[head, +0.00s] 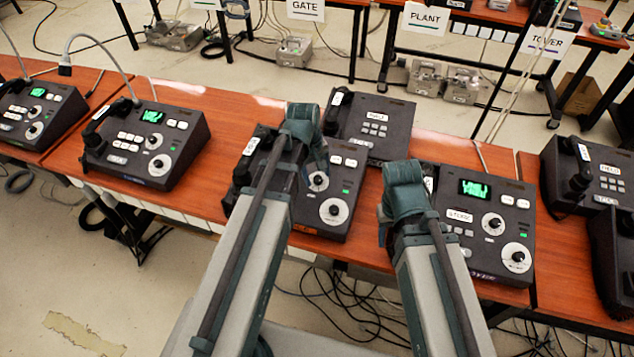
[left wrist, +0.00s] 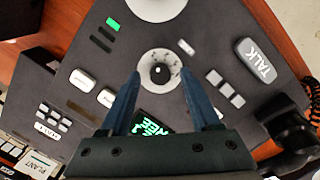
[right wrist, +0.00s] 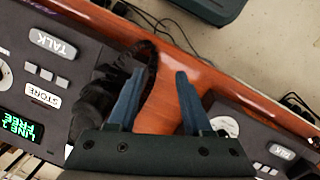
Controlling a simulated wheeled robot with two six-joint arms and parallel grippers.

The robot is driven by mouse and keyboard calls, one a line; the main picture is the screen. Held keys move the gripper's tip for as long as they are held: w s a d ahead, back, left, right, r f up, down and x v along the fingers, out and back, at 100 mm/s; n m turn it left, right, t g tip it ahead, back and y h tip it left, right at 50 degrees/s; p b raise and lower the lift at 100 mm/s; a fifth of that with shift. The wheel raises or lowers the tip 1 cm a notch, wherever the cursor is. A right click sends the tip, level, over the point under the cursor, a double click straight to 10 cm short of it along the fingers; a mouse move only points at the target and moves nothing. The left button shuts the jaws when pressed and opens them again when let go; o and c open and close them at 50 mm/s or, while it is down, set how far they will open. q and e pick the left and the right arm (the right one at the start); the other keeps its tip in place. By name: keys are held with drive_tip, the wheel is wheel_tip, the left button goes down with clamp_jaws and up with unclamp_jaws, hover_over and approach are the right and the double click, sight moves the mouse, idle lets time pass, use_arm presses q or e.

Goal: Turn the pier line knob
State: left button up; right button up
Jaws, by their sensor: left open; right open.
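My left gripper (head: 316,165) is open above the middle console (head: 312,232). In the left wrist view its two fingers stand on either side of a small black knob (left wrist: 160,72) on a speckled white dial; I cannot tell whether they touch it. In the head view this upper knob (head: 318,181) is partly hidden by the gripper. The console's screen (left wrist: 152,127) is partly covered in the left wrist view. A larger dial (head: 334,211) sits nearer the front edge. My right gripper (right wrist: 157,90) is open and empty, over bare wood beside another console. I can read no pier label.
The console (head: 480,235) at right is labelled STORE, and its handset (right wrist: 97,105) is close to my right gripper. Another console (head: 148,140) stands at left, and a label-topped unit (head: 370,122) behind. Bare wood (head: 215,185) shows left of the middle console.

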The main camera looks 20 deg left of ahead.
use_arm(q)
drive_tip(key=shift+f, duration=0.3)
clamp_jaws()
